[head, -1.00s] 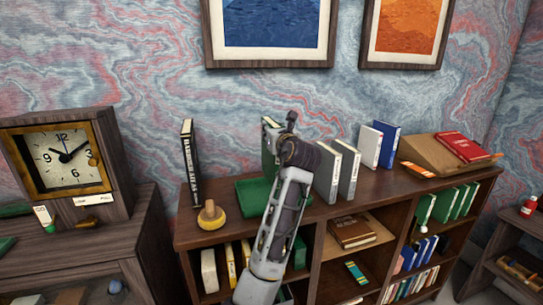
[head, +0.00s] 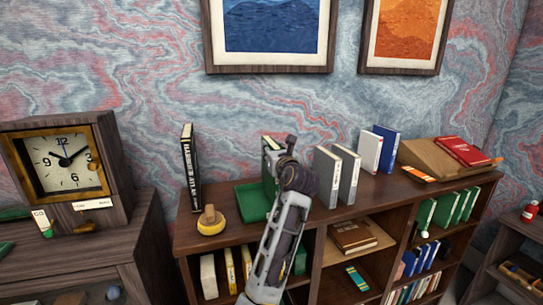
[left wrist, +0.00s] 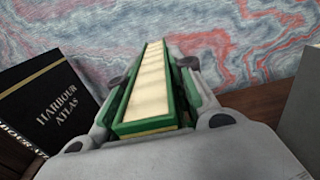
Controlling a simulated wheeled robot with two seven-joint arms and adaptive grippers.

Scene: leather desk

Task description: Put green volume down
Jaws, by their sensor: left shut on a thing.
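My left gripper (left wrist: 153,85) is shut on a green volume (left wrist: 128,110) with cream pages, which fills the middle of the left wrist view. In the head view the upright green volume (head: 268,165) shows just left of my gripper (head: 284,158), partly hidden by it. It stands at or just above a green tray (head: 248,203) on top of the bookcase. I cannot tell whether its lower edge touches, because my arm covers that spot. My right gripper is not in view.
Grey volumes (head: 337,175) stand close to the right, with white and blue ones (head: 384,147) beyond. A sloped wooden stand (head: 425,158) holds a red book (head: 463,150).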

